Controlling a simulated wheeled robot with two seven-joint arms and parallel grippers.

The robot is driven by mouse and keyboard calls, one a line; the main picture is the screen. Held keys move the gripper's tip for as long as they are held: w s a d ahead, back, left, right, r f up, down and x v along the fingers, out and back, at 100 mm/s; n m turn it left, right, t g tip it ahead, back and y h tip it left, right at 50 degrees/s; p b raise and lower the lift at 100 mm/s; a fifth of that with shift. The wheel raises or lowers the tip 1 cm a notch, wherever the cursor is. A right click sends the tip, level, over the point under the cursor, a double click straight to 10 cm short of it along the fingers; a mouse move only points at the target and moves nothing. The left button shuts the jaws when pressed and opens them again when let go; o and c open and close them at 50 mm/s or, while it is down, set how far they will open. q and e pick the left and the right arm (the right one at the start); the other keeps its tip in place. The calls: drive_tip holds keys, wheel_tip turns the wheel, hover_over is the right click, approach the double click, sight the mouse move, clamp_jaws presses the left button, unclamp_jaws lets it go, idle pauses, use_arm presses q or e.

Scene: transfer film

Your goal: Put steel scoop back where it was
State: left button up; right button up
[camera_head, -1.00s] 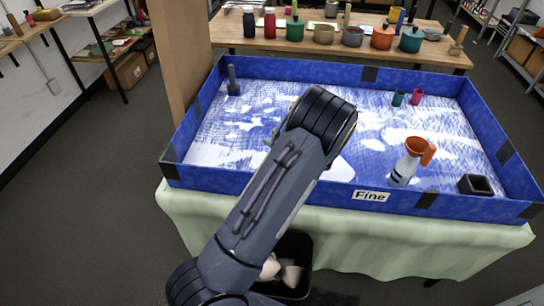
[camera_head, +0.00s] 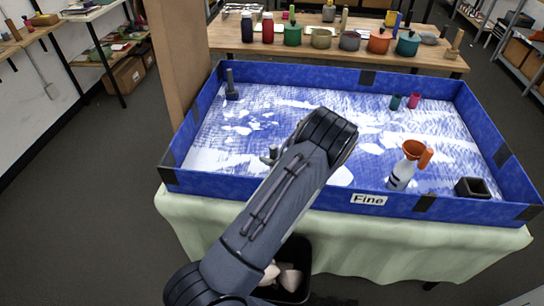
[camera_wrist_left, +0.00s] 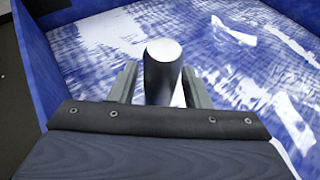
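My left gripper (camera_wrist_left: 165,88) is over the blue-walled tray (camera_head: 290,192). In the left wrist view its two fingers stand close on both sides of an upright cylindrical handle with a pale grey top and dark sides, which I take for the steel scoop (camera_wrist_left: 162,70). The scoop's lower end is hidden. In the head view my left forearm hides most of the gripper; a small grey end, apparently the handle (camera_head: 270,154), shows beside it. My right gripper is not in view.
A dark upright tool (camera_head: 231,85) stands in the tray's far left corner. A white bottle (camera_head: 402,176) with an orange funnel (camera_head: 413,150), a black square box (camera_head: 472,188) and two small cups (camera_head: 404,101) stand at the right. The tray's middle is mostly clear.

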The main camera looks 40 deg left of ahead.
use_arm(q)
drive_tip(key=shift+r, duration=0.2)
drive_tip(key=b+v, duration=0.2)
drive_tip(key=v, duration=1)
drive_tip(key=s+r+n+g+h, duration=0.35)
drive_tip(key=s+n+h, duration=0.55)
drive_tip(key=s, duration=0.4)
drive_tip(key=s+d+r+n+t+h, duration=0.3)
drive_tip(key=s+d+r+n+h, duration=0.1)
drive_tip(key=s+d+r+n, duration=0.1)
drive_tip(key=s+d+r+n+t+h, duration=0.4)
drive_tip(key=s+d+r+n, duration=0.1)
drive_tip(key=s, duration=0.5)
drive_tip(key=d+n, duration=0.1)
drive_tip(key=n, duration=0.1)
drive_tip(key=shift+s+r+n, duration=0.35)
drive_tip(key=shift+r+n, duration=0.05)
